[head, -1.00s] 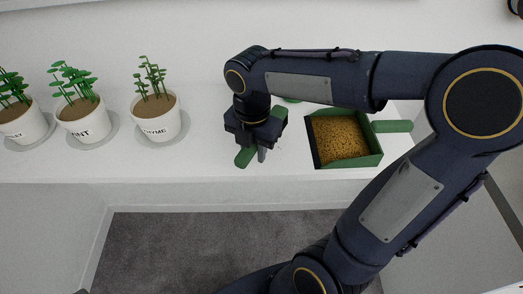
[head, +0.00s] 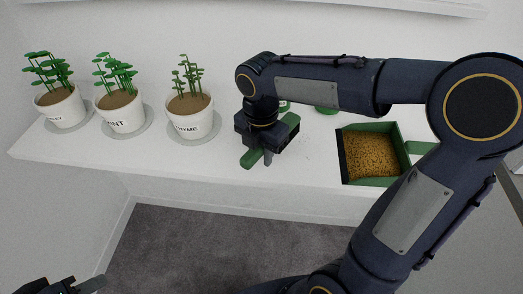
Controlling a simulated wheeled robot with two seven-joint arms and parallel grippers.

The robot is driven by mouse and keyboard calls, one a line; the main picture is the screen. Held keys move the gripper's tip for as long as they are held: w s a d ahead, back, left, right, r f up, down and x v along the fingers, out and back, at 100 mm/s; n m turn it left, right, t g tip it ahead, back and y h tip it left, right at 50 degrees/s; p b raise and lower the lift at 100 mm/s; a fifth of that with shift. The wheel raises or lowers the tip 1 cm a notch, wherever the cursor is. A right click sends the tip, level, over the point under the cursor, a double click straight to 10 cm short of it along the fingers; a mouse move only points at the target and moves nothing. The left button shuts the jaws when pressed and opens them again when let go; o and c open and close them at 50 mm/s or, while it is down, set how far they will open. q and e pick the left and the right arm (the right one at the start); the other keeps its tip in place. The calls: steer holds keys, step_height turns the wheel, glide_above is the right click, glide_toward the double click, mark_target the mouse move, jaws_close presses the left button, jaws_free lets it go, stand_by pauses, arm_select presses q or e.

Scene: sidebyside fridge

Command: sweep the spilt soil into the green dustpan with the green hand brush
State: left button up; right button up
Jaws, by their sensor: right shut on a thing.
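My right gripper (head: 262,155) is shut on the green hand brush (head: 252,160) low over the white shelf, left of the dustpan. The gripper hides the brush's middle; its bristles are not clear, and I cannot tell if they touch the shelf. The green dustpan (head: 392,140) lies on the shelf with its dark open edge facing left and its handle to the right, partly behind my arm. Brown-yellow soil (head: 370,156) covers its floor. Faint soil specks (head: 306,153) dot the shelf between brush and pan. My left gripper (head: 88,285) shows only partly at bottom left.
Three white potted herbs, including the thyme pot (head: 190,117) and mint pot (head: 122,113), stand on grey saucers at the left of the shelf (head: 200,160). A green item (head: 326,109) sits partly hidden behind my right arm. Grey carpet (head: 190,250) lies below the shelf.

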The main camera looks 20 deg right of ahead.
mark_target(289, 172)
steer(key=shift+f+b, duration=0.75)
steer(key=shift+f, duration=0.5)
steer(key=shift+s+d+f, duration=0.1)
steer(key=shift+s+d, duration=0.4)
steer(key=shift+d, duration=0.2)
steer(key=shift+s+d+f, duration=0.1)
steer(key=shift+s+d, duration=0.35)
steer(key=shift+d, duration=0.25)
steer(key=shift+s+d+r, duration=0.1)
steer(key=shift+s+d, duration=0.35)
steer(key=shift+d, duration=0.3)
steer(key=shift+s+d+r, duration=0.1)
steer(key=shift+s+d, duration=0.35)
steer(key=shift+d, duration=0.25)
steer(key=shift+w+r, duration=0.1)
steer(key=shift+r, duration=1.5)
steer(key=w+a, duration=0.1)
steer(key=a, duration=0.1)
steer(key=w+a, duration=0.1)
steer(key=a, duration=0.1)
steer(key=w+a, duration=0.1)
steer(key=a, duration=0.1)
steer(key=shift+w, duration=0.25)
steer(key=shift+d, duration=0.1)
steer(key=shift+f, duration=0.15)
